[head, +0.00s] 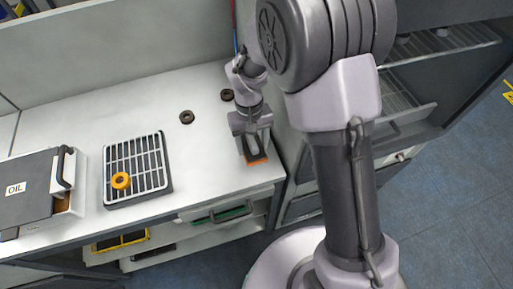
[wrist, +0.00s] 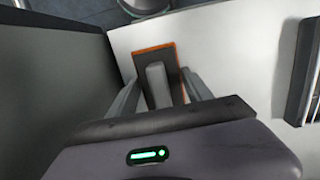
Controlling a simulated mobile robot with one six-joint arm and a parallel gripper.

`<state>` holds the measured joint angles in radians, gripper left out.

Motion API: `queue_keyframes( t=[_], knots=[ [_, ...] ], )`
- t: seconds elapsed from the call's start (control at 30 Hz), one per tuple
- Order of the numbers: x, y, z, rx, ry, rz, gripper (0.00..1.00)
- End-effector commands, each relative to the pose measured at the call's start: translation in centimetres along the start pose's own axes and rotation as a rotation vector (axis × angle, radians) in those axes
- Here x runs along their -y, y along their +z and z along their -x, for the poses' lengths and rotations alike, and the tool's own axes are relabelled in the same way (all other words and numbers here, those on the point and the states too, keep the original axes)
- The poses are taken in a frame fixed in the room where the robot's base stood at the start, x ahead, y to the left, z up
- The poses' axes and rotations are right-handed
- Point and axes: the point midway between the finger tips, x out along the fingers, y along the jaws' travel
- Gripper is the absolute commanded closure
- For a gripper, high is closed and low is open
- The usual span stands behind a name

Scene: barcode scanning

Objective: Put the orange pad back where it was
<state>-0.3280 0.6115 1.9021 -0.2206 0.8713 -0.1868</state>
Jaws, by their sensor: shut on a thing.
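The orange pad (head: 257,161) is at the right end of the white counter, by its right edge. In the wrist view the orange pad (wrist: 154,49) shows an orange rim around a dark top, with a grey block standing on it. My gripper (head: 252,139) is right above it, pointing down. In the wrist view my gripper (wrist: 160,88) has its fingers on both sides of the grey block and is shut on it. I cannot tell whether the pad touches the counter or is slightly lifted.
A black tray with a white grid (head: 138,152) carries an orange ring (head: 121,180). Dark rings (head: 187,117) lie towards the back wall. The counter (head: 205,160) between tray and gripper is clear.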

Motion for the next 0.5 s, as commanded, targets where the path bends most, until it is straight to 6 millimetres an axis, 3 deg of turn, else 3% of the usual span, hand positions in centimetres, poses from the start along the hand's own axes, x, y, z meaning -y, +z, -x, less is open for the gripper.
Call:
queue_keyframes(
  t=[0.1, 0.2, 0.27, 0.5],
  knots=[
    [-1.6, -0.6, -0.1, -0.001, -0.001, -0.004, 0.79],
    [-1.3, -0.7, -3.0, 0.003, 0.0, 0.001, 0.79],
    [-1.3, -0.8, -3.8, 0.002, 0.0, 0.001, 0.79],
    [-1.3, -0.9, -3.6, 0.0, 0.0, 0.0, 0.79]
  ],
)
